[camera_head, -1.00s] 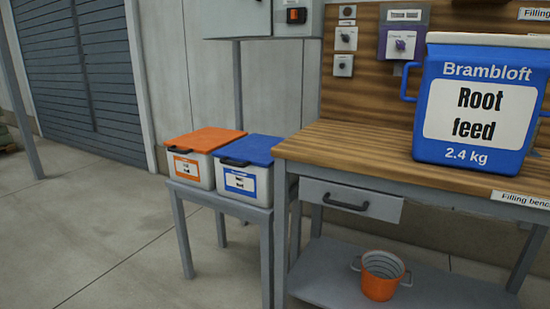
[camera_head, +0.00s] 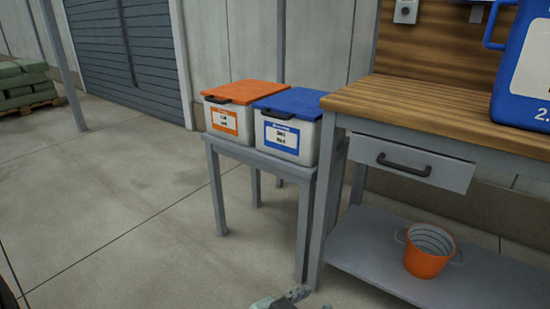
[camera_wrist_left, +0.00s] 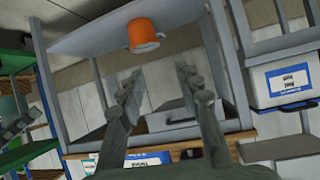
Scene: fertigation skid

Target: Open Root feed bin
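Two white bins stand side by side on a small grey table. The right one has a blue lid (camera_head: 296,103), a dark front handle and a blue-edged label (camera_head: 281,136); the left one has an orange lid (camera_head: 243,92). Both lids look closed. The label print is too small to read surely. In the left wrist view a bin with a blue-edged label (camera_wrist_left: 285,83) shows upside down at the right. My left gripper (camera_wrist_left: 159,78) is open and empty, apart from the bins. A grey gripper tip (camera_head: 283,299) shows at the head view's bottom edge. My right gripper is not identifiable.
A wooden-topped bench (camera_head: 440,110) with a drawer (camera_head: 412,168) stands right of the bins. A large blue tub (camera_head: 530,75) is on it, and an orange bucket (camera_head: 428,256) is on its lower shelf. Floor left of the small table is clear; a pallet of sacks (camera_head: 27,85) stands behind.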

